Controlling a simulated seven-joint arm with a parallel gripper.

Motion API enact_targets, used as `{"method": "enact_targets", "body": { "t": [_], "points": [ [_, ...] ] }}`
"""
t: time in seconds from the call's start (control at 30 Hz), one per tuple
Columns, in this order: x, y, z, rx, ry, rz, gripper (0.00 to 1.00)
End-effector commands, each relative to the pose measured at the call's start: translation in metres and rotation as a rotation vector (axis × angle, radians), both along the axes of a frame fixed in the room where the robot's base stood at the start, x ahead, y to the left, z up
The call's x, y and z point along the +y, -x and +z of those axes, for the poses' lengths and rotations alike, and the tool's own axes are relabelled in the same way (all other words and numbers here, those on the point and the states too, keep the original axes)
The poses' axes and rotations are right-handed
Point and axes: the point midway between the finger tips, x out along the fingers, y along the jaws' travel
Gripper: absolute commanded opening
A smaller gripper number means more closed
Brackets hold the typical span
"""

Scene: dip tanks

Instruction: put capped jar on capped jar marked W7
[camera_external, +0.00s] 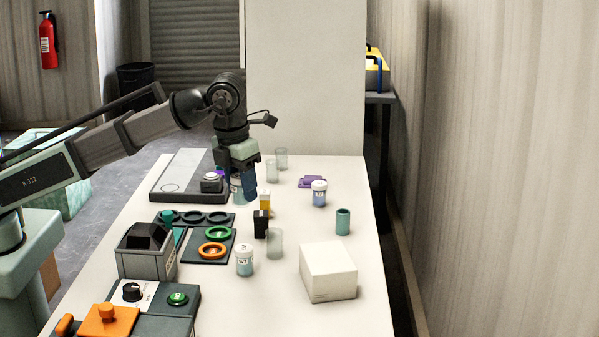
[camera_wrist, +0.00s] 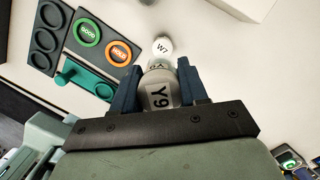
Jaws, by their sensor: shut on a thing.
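My gripper (camera_external: 247,190) is shut on a capped jar, held upright or nearly so above the table's far half. In the wrist view the held jar (camera_wrist: 160,88) sits between the two blue fingers (camera_wrist: 157,88), with Y9 on its white top. In the external view the fingers partly hide its pale body. The capped jar marked W7 (camera_external: 244,260) stands upright on the table nearer the external camera, apart from my gripper. Its white cap (camera_wrist: 162,46) shows beyond the held jar in the wrist view. Smaller lettering between the two caps is unclear.
Another white-capped jar (camera_external: 319,193) stands to the right. A clear glass (camera_external: 275,243) and a black block (camera_external: 261,225) stand close to W7. A white box (camera_external: 328,272) is to its right, a ring tray (camera_external: 190,246) to its left. A teal cup (camera_external: 343,222) stands farther right.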

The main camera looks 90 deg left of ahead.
Motion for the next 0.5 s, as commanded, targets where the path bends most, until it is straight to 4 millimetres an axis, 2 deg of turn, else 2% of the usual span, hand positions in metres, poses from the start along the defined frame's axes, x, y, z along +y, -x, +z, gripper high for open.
{"method": "enact_targets", "body": {
  "t": [0.23,0.5],
  "points": [
    [0.000,0.001,-0.012,0.001,0.000,-0.040,0.12],
    [0.000,0.001,-0.053,0.002,0.000,-0.038,0.12]
  ]
}}
